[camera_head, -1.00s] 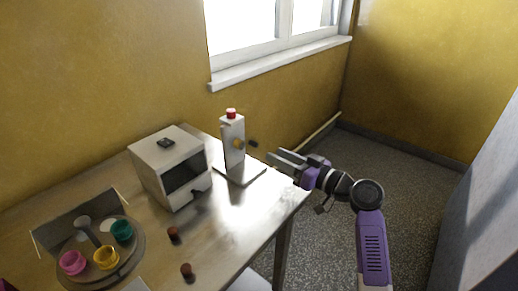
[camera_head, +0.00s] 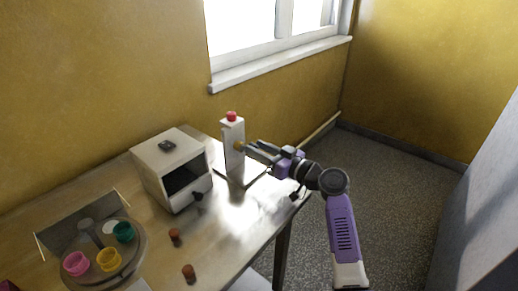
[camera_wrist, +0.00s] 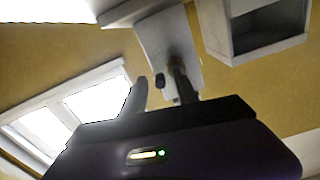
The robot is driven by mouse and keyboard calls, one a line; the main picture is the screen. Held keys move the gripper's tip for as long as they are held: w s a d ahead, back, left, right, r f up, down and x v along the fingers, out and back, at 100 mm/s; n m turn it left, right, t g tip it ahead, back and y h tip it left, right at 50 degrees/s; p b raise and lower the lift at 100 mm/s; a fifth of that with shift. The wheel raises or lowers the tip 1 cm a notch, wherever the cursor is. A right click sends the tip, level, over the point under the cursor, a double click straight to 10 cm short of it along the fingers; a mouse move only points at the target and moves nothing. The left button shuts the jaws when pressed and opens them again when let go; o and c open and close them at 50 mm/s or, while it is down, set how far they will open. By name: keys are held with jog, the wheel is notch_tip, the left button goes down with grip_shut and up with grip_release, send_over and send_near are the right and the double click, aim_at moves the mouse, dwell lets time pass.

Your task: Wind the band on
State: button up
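A white upright post (camera_head: 233,150) with a red button (camera_head: 232,116) on top stands on a flat base plate (camera_head: 256,173) at the table's right end. A small brass-coloured piece (camera_head: 239,146) shows on the post's right side. My gripper (camera_head: 250,148) reaches in from the right, its fingers close beside the post. No band can be made out.
A white box (camera_head: 163,158) with a dark opening and black front knob (camera_head: 197,196) stands left of the post. A round tray (camera_head: 138,259) with pink, yellow and green cups is at the left. Two small brown pieces (camera_head: 174,235) lie at the table's front.

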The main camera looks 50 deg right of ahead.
aim_at(241, 158)
grip_shut()
jog(key=m, duration=0.2)
jog(key=f+m, duration=0.1)
jog(key=m, duration=0.2)
jog(key=shift+a+f, duration=0.1)
jog(key=shift+a, duration=0.1)
jog(key=m, duration=0.4)
jog(key=a+f+m+p, duration=0.1)
jog(key=m, duration=0.1)
jog(key=shift+m, duration=0.3)
jog(key=m+p, duration=0.1)
jog(key=m, duration=0.1)
jog(key=a+m+p, duration=0.1)
jog(key=m+p, duration=0.1)
jog(key=m, duration=0.1)
jog(key=shift+a+f, duration=0.1)
jog(key=m+p, duration=0.1)
jog(key=m, duration=0.1)
jog(key=a+m+p, duration=0.1)
jog(key=m, duration=0.1)
jog(key=m+p, duration=0.2)
jog(key=m, duration=0.1)
jog(key=shift+a, duration=0.25)
jog(key=shift+a, duration=0.1)
